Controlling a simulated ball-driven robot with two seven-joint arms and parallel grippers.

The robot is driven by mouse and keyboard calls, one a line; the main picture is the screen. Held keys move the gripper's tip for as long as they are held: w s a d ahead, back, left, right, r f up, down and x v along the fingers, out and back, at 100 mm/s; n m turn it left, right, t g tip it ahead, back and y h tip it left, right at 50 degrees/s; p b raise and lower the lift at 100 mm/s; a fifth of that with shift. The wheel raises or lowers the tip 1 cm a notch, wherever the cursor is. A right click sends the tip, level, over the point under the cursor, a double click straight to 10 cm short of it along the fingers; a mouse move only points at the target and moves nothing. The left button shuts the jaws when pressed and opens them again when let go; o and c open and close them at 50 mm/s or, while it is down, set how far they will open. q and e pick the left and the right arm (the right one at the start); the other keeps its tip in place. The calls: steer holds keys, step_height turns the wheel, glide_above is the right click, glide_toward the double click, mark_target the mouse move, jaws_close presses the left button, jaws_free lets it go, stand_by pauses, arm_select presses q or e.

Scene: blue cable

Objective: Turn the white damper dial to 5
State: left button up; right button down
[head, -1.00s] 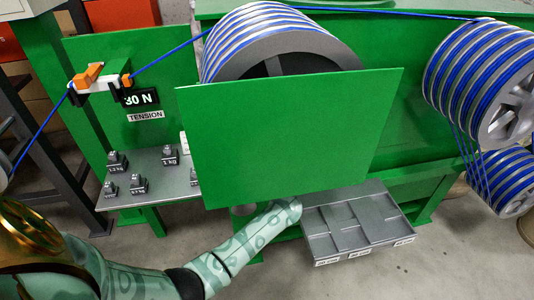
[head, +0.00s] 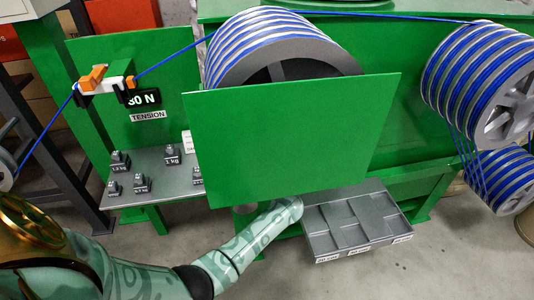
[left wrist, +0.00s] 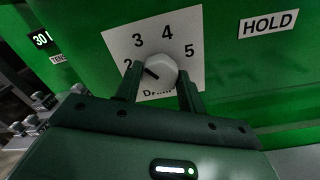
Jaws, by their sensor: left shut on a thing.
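The white damper dial (left wrist: 161,69) sits on a white plate (left wrist: 191,28) marked 2, 3, 4 and 5 on the green machine. Its dark pointer mark points left, close to the 2. My left gripper (left wrist: 160,78) is shut on the dial, one finger on each side, as the left wrist view shows. In the head view my left arm reaches in from the lower left, and its gripper and the dial are hidden by the green panel (head: 290,145). My right gripper is not in view.
A HOLD label (left wrist: 268,24) is right of the dial plate. A 30 N tension display (head: 143,98) and several small weights on a grey shelf (head: 150,165) stand at left. A grey tray (head: 350,222) is below the panel. Blue cable wraps the large drum (head: 245,45).

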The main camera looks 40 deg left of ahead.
arm_select(q)
steer(key=shift+f+m+t+p, duration=0.15)
steer(key=shift+m+p, duration=1.05)
steer(key=shift+m, duration=2.85)
steer(key=shift+m+t+p, duration=0.15)
steer(key=shift+m+p, duration=1)
steer(key=shift+m, duration=2.9)
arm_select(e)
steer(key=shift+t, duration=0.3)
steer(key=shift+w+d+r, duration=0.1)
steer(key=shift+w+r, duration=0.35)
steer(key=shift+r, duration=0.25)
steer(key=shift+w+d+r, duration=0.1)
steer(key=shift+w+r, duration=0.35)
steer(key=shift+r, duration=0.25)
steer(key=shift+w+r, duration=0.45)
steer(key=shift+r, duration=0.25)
arm_select(q)
steer(key=shift+m, duration=0.3)
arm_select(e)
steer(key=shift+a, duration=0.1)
arm_select(q)
steer(key=o, duration=1)
steer(key=shift+c, duration=0.2)
steer(key=shift+s+d, duration=0.1)
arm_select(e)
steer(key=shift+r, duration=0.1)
